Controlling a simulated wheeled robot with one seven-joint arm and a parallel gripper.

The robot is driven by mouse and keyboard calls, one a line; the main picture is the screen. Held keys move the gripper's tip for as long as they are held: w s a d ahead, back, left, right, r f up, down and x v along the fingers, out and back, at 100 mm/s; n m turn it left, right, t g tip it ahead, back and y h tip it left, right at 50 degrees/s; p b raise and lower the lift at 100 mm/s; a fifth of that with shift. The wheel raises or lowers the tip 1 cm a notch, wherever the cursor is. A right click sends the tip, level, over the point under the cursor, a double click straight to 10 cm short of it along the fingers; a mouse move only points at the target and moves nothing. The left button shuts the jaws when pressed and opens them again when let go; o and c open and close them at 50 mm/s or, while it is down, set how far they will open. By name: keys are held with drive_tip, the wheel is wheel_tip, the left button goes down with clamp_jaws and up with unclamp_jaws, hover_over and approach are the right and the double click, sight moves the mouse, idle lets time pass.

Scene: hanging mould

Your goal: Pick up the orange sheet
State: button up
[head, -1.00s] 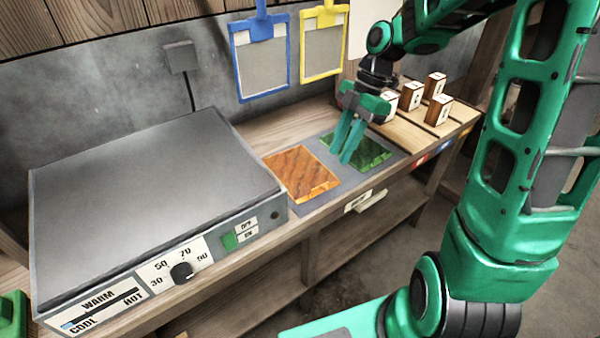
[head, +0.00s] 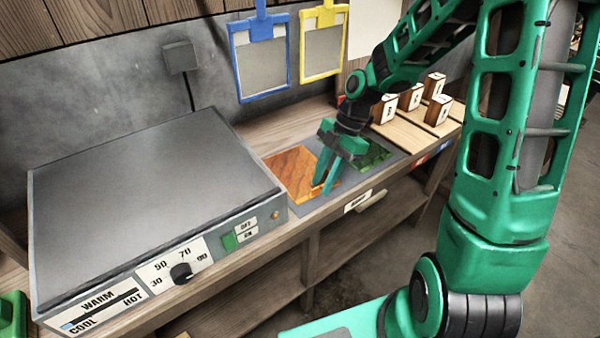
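The orange sheet (head: 291,172) lies flat on a grey mat (head: 310,206) on the bench, right of the hot plate. My gripper (head: 322,188) is over the sheet's right edge, its fingers pointing down. The two fingers show a narrow gap and nothing is seen between them. They hide part of the sheet's right side. I cannot tell whether the fingertips touch the sheet.
A green sheet (head: 372,155) lies on the mat right of the orange one, partly behind my gripper. The hot plate (head: 150,205) stands at left. Blue (head: 262,60) and yellow (head: 322,45) frames hang behind. Several wooden blocks (head: 411,97) stand at back right.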

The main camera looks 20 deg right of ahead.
drive_tip(key=shift+a+f, duration=0.2)
drive_tip(key=shift+f, duration=0.2)
clamp_jaws()
drive_tip(key=shift+r, duration=0.1)
